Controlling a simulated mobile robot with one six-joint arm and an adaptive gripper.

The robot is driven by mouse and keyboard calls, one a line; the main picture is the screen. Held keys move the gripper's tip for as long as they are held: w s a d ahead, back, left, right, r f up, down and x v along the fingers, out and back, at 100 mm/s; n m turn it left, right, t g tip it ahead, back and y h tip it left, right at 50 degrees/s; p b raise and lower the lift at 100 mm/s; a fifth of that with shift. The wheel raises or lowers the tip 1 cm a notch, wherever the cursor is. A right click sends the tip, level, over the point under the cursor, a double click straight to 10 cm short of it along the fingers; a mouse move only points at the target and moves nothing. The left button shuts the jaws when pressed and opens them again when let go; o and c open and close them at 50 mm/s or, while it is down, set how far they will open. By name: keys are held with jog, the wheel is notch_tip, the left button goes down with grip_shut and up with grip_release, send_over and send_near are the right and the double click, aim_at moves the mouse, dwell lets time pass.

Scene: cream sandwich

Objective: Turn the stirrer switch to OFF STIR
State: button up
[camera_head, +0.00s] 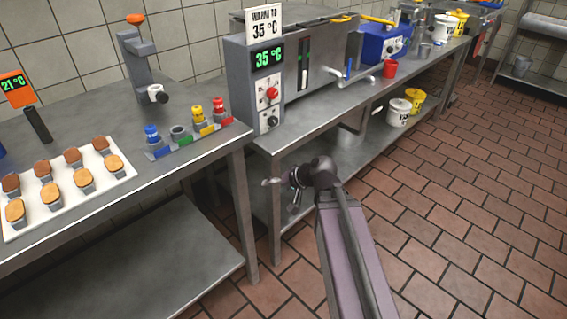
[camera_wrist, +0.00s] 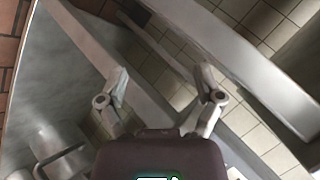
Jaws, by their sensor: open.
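The grey machine (camera_head: 245,105) stands on the long steel table. Its front panel has a green 35 °C display (camera_head: 269,57), a red knob (camera_head: 272,93) and a black knob (camera_head: 272,121) below it. The knob labels are too small to read, so I cannot tell which is the stirrer switch or how it is set. My gripper (camera_head: 283,188) is below the panel, lower than the tabletop, apart from both knobs. In the wrist view my gripper (camera_wrist: 162,76) has its two fingers spread with nothing between them. The knobs do not show clearly in that view.
The long table's front edge (camera_head: 335,118) lies between my gripper and the panel. Buckets (camera_head: 398,112) sit on the lower shelf. The right floor is clear.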

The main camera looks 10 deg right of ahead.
jog(key=s+d+f+n+g+h, duration=0.2)
jog(key=s+d+f+g+h, duration=0.1)
jog(key=s+f+g+h, duration=0.3)
jog(key=shift+s+f+h, duration=0.3)
jog(key=shift+s+h, duration=0.6)
jog(key=shift+s, duration=0.35)
